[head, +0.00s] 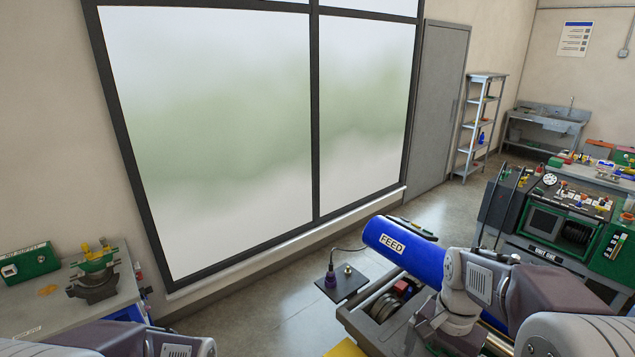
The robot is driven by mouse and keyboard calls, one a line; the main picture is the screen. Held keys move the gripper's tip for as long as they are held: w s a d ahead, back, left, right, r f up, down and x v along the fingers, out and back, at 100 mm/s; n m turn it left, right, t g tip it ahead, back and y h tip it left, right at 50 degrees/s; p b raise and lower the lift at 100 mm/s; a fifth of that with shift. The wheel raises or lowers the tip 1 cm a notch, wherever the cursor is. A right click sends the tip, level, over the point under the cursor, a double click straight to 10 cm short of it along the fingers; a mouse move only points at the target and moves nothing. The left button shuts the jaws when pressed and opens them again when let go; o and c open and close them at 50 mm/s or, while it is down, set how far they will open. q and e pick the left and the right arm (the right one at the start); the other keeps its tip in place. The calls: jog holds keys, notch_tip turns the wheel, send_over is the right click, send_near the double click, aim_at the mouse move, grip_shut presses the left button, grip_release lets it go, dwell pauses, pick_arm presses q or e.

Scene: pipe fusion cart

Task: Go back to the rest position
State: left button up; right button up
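My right arm (482,283) comes in from the lower right, over the cart with the blue FEED cylinder (391,243). Its wrist end (452,318) hangs over the near side of that cart, and I cannot make out the fingertips or anything held there. My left arm (125,342) shows only as links along the bottom left edge. The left gripper is out of the picture.
A grey bench (60,302) with a green box (30,262) and a green clamp-like tool (95,268) stands at the left. A green machine (555,228) stands at the right. Open floor (265,310) lies between. A large window (220,140) fills the wall.

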jog(key=s+a+f+n+b, duration=0.2)
jog(key=f+n+b, duration=0.1)
jog(key=f, duration=0.5)
jog(key=s+a+f+n+t+b, duration=0.1)
jog(key=s+a+f+n+b, duration=0.1)
jog(key=f+b, duration=0.4)
jog(key=s+a+f+n+b, duration=0.2)
jog(key=s+f+n+b, duration=0.1)
jog(key=f, duration=0.7)
jog(key=shift+s+a+n+t+b, duration=0.3)
jog(key=shift+n+b, duration=0.2)
jog(key=shift+b, duration=0.6)
jog(key=shift+w, duration=0.15)
dwell(0.6)
